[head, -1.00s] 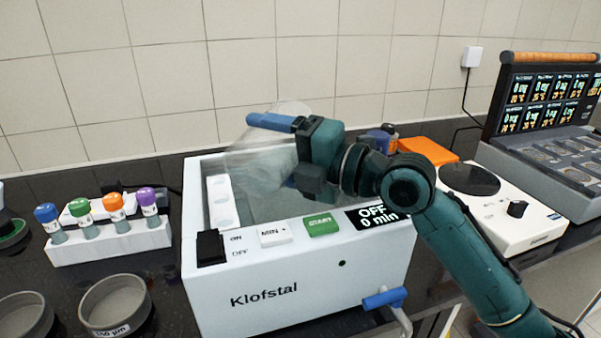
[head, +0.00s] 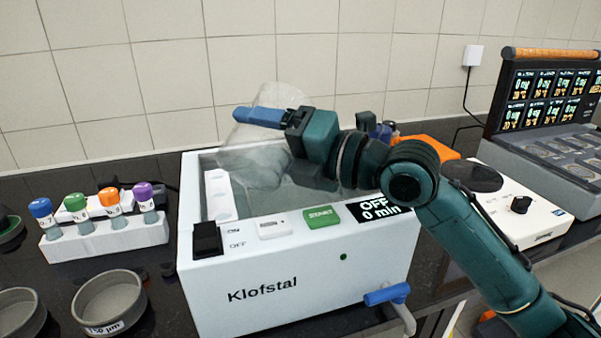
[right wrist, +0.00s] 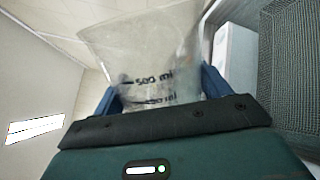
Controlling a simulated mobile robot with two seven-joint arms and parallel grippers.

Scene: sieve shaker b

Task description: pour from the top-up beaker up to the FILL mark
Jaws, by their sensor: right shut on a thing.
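A clear beaker (head: 262,130) hangs tilted over the open white Klofstal bath (head: 262,288). My right gripper (head: 268,118) is shut on the beaker, with its blue fingers on either side of it. In the right wrist view the beaker (right wrist: 145,55) shows black graduation marks, one reading 500 ml. I cannot make out whether liquid is in the beaker or running from it. The bath's inside is partly hidden by the beaker and my gripper, and I cannot see a FILL mark. My left gripper is out of view.
A white rack (head: 105,240) with several coloured-cap tubes and grey sieves (head: 108,302) stand left of the bath. A white hotplate (head: 520,215) and a grey instrument (head: 560,150) stand right. A blue-handled tap (head: 387,294) sticks out at the bath's front.

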